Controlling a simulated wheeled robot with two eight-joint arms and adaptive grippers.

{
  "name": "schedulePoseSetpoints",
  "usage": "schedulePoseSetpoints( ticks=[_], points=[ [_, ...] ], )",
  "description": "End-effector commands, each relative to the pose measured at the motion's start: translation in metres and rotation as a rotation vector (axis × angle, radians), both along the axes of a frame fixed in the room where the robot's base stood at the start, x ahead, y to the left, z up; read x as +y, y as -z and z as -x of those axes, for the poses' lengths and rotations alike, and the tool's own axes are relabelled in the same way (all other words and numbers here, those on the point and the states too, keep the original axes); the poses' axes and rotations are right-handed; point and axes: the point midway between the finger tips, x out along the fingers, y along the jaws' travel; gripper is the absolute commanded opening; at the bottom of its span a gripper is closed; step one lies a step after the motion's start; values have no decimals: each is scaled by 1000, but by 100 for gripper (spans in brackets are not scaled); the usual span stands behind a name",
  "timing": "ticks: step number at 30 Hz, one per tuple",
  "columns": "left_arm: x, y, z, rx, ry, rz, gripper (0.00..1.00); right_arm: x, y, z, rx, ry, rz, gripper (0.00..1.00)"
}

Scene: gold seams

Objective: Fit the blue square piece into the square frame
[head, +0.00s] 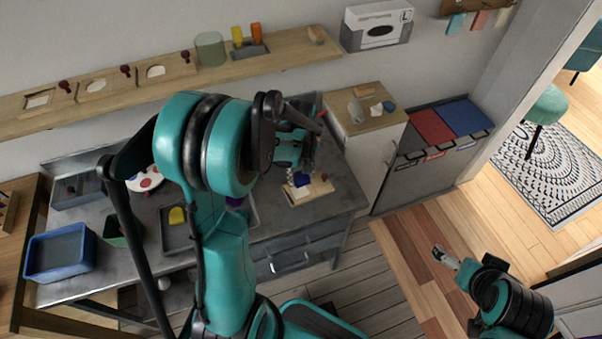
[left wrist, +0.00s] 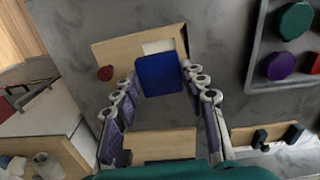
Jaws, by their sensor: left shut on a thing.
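The blue square piece (left wrist: 158,75) is between the fingertips of my left gripper (left wrist: 160,80), which is shut on it. The wooden square frame (left wrist: 112,50) lies on the grey worktop under and beyond it, with a pale square opening (left wrist: 158,46) partly covered by the piece and a dark red knob at one side. In the head view the blue piece (head: 302,179) is over the frame (head: 320,187) near the worktop's right end. I cannot tell whether they touch. My right gripper (head: 446,257) is far off at the right, over the floor; its opening is unclear.
A grey tray (left wrist: 257,82) with green, purple and red pieces lies beside the frame. A low cabinet (head: 367,125) with small items stands right of the worktop. A blue bin (head: 58,252) is at the left. A wooden shelf (head: 110,97) runs along the wall.

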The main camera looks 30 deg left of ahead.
Motion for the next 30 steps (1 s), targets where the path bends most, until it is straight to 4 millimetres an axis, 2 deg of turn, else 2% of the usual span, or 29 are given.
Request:
schedulePoseSetpoints(
  ticks=[5,18,30],
  points=[
    [0,9,0,0,0,0,11,0,7,0,0,0,0,98],
    [0,48,0,0,0,0,11,0,37,0,0,0,0,98],
    [0,53,0,0,0,0,11,0,39,0,0,0,0,98]
  ],
)
